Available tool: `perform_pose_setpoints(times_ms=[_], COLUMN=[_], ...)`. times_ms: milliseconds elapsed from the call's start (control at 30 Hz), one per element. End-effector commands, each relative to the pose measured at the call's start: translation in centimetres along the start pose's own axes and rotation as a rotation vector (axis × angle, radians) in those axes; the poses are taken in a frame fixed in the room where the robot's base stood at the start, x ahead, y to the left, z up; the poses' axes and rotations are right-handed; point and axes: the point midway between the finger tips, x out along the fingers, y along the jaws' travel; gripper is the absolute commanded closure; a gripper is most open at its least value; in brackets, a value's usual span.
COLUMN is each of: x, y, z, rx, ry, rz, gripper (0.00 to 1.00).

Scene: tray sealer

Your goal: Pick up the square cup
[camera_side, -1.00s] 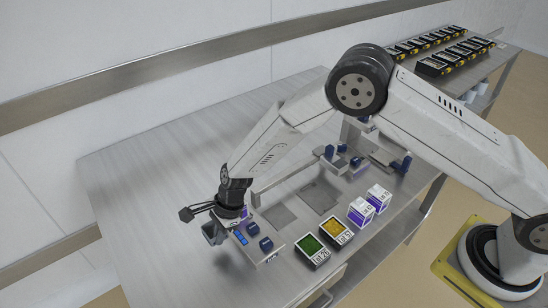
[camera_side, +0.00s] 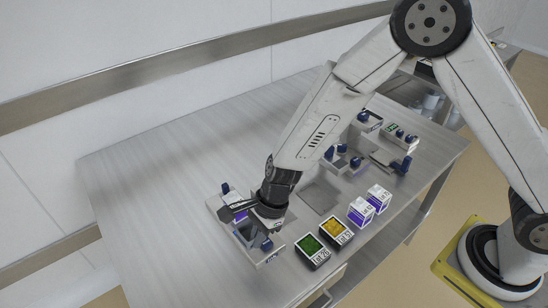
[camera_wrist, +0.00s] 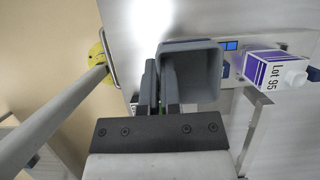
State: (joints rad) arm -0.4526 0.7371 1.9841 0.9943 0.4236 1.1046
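The square cup is a grey, open, square-mouthed container. In the wrist view the cup (camera_wrist: 207,85) shows its mouth toward the camera. My gripper (camera_wrist: 160,85) is shut on the cup's left wall, with one finger inside the mouth and one outside. I cannot tell whether the cup touches the fixture.
A purple-white carton (camera_wrist: 275,68) lies close right of the cup in the wrist view. In the side view, a green pack (camera_side: 312,250), a yellow pack (camera_side: 336,231) and two purple-white boxes (camera_side: 361,210) (camera_side: 379,198) stand to the right. The table's left (camera_side: 150,190) is clear.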

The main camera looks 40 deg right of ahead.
Motion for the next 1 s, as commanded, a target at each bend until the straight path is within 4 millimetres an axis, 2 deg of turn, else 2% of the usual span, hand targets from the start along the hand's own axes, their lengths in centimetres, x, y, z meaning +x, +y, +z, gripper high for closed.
perform_pose_setpoints(times_ms=[733,1000], x=[-0.2,-0.5], y=[0.4,-1.0], z=[-0.1,-1.6], rx=[-0.001,0.003], ry=[0.0,0.0], rz=[0.0,-0.003], gripper=[1.0,1.0])
